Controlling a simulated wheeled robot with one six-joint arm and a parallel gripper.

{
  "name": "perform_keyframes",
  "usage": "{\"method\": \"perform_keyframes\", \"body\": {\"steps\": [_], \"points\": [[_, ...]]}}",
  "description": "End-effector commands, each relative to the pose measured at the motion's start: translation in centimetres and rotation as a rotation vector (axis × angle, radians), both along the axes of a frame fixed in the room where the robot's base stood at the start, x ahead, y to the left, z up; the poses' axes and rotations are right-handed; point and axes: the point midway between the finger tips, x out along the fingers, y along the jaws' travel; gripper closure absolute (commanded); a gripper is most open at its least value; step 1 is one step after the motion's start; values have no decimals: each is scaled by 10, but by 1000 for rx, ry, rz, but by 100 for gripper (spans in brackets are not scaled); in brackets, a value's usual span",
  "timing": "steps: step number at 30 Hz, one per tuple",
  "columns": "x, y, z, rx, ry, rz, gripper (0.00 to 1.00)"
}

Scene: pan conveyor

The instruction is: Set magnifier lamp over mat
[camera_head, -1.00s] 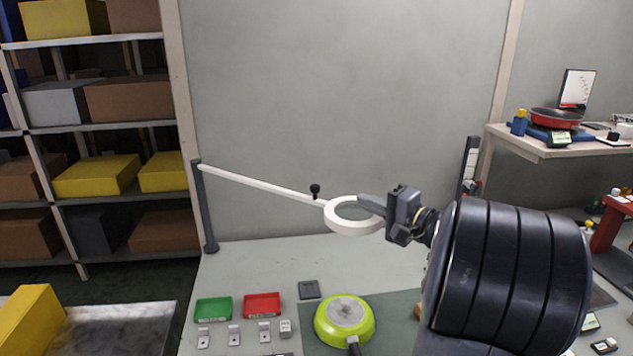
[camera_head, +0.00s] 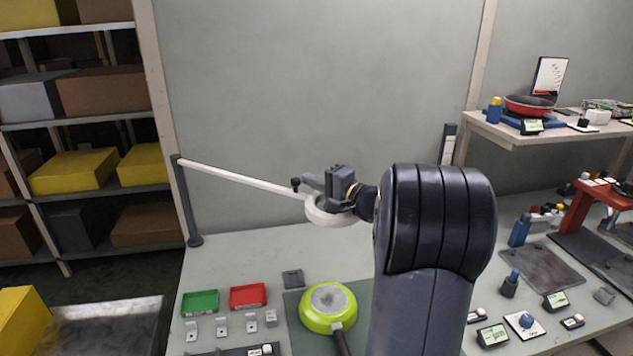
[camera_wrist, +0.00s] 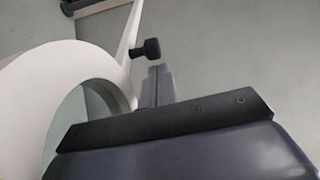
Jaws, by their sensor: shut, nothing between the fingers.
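The magnifier lamp has a white ring head (camera_head: 322,214) on a long white arm (camera_head: 235,178) that runs from a dark post (camera_head: 181,205) at the left. A black knob (camera_head: 296,183) stands where arm and ring meet. My gripper (camera_head: 308,182) is shut and empty above the ring, its tip close beside the knob. The wrist view shows the shut fingers (camera_wrist: 158,84) just below the knob (camera_wrist: 148,48), with the ring (camera_wrist: 50,75) at left. I cannot tell whether they touch. The grey-green mat (camera_head: 307,344) lies below on the bench, partly hidden by a pan and my arm.
A lime-green pan (camera_head: 318,312) sits on the mat. A green tray (camera_head: 200,303), a red tray (camera_head: 248,296) and several small grey parts lie left of it. Tools and devices crowd the bench at right.

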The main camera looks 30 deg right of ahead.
Motion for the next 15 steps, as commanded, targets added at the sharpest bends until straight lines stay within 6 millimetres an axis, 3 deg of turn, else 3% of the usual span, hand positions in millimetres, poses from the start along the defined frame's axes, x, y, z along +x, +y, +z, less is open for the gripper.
{"method": "perform_keyframes", "body": {"steps": [5,15], "points": [[-1,2,-1,-1,0,0,100],[-19,29,-2,-1,-2,2,100]]}}
